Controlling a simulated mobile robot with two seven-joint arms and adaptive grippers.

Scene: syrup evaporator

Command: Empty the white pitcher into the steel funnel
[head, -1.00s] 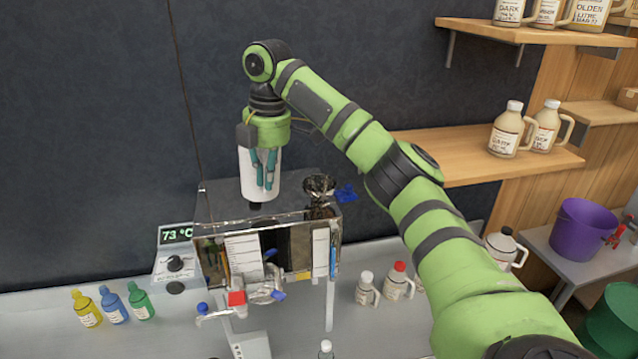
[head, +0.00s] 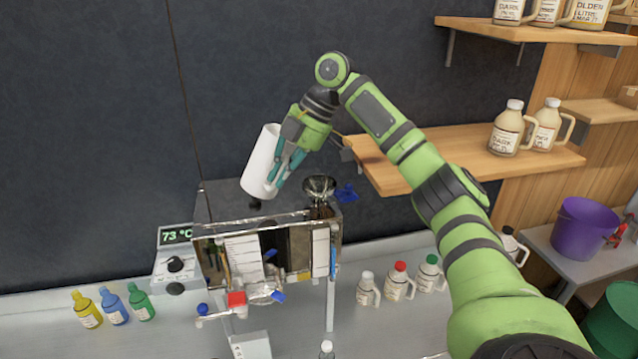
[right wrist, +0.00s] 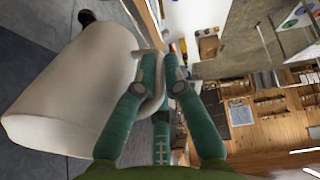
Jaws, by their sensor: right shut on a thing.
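The white pitcher (head: 261,163) is in the air above the left part of the steel evaporator, tilted, with its lower end toward the left. My right gripper (head: 285,167) is shut on the pitcher's handle; the right wrist view shows the fingers (right wrist: 165,90) around the handle beside the white body (right wrist: 75,85). The steel funnel (head: 319,186) stands on top of the evaporator at its right end, to the right of the pitcher and apart from it. The pitcher's contents are hidden. My left gripper is out of view.
The evaporator (head: 222,207) has valves with red and blue handles at its front. A display box (head: 175,262) reading 73 °C stands to its left. A wooden shelf (head: 450,155) with jugs is close behind my right arm. Small bottles (head: 114,304) stand at the lower left.

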